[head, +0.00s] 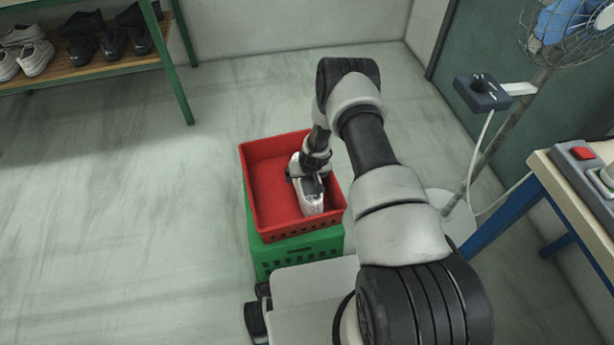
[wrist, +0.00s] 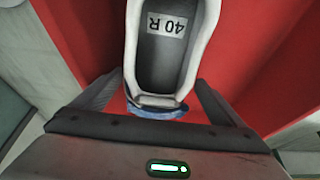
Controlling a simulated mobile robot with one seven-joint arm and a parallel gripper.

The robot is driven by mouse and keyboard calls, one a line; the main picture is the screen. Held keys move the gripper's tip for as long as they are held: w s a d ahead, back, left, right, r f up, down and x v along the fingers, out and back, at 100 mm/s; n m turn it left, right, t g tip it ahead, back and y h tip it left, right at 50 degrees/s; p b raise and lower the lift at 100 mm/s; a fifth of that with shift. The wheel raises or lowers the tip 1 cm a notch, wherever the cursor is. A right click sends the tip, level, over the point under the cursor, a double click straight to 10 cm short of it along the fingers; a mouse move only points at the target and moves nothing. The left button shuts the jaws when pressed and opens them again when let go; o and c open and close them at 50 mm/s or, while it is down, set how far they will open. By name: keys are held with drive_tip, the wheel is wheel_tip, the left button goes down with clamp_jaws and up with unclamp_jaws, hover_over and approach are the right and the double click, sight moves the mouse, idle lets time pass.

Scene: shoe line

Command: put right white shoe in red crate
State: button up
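The right white shoe (head: 312,199) is inside the outline of the red crate (head: 265,150), toward its right side. In the wrist view the shoe (wrist: 214,12) has a dark inside, a blue patch at the heel and a label reading "40 R" upside down. My gripper (head: 308,172) is at the shoe's heel end. In the wrist view its two fingers (wrist: 158,84) lie along both sides of the shoe, with their tips against it. Whether the sole rests on the crate floor is hidden.
The red crate stands on a green crate (head: 300,252). A green-framed rack (head: 95,72) with several shoes is at the upper left. A fan stand (head: 490,140) and a table (head: 560,190) with a red-button box are at the right. The floor to the left is clear.

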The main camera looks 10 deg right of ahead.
drive_tip(key=shift+d, duration=0.2)
drive_tip(key=p+v, duration=0.5)
drive_tip(key=v, duration=1.2)
drive_tip(key=shift+a+r, duration=0.15)
drive_tip(key=shift+r, duration=0.1)
